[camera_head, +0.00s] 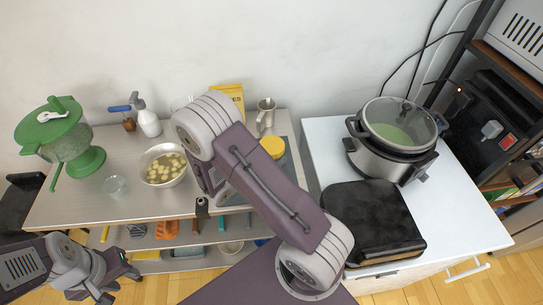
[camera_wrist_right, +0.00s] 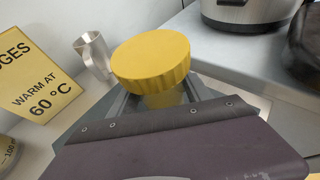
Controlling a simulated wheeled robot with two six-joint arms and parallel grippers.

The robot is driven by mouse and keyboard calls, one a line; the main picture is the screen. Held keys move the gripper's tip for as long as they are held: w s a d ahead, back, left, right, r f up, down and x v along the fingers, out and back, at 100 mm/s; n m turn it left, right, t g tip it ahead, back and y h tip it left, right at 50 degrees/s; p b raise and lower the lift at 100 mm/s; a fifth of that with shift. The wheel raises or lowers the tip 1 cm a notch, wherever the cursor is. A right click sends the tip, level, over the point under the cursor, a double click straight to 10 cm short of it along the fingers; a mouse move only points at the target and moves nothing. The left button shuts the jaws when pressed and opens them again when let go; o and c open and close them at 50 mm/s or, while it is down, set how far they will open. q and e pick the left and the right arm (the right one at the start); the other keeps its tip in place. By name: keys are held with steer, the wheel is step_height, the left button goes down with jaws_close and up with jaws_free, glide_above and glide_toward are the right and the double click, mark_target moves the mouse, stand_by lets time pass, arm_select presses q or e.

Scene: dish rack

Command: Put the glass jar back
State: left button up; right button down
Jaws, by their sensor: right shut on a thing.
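The glass jar has a ribbed yellow lid (camera_wrist_right: 152,60), seen close up in the wrist view. Below the lid only a little of its clear body shows. My right gripper (camera_wrist_right: 165,98) is shut on the jar, with its jaws on either side just below the lid. In the head view the yellow lid (camera_head: 272,147) shows at the right end of the left counter, and my right arm hides most of the jar and the gripper. I cannot tell whether the jar touches the counter. My left gripper (camera_head: 118,277) is low at the left, away from the jar; its jaw opening is unclear.
A metal pitcher (camera_head: 265,115) and a yellow sign (camera_head: 230,95) stand behind the jar. A bowl of potato pieces (camera_head: 163,166), a small glass (camera_head: 116,187) and a green salad spinner (camera_head: 62,140) are further left. A multicooker (camera_head: 388,160) and a black griddle (camera_head: 372,222) occupy the white right counter.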

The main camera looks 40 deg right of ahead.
steer(key=shift+f+b, duration=0.55)
steer(key=shift+f, duration=0.15)
steer(key=shift+f, duration=0.3)
steer(key=shift+c, duration=2)
jaws_free()
steer(key=v, duration=0.9)
steer(key=shift+a, duration=0.1)
jaws_close()
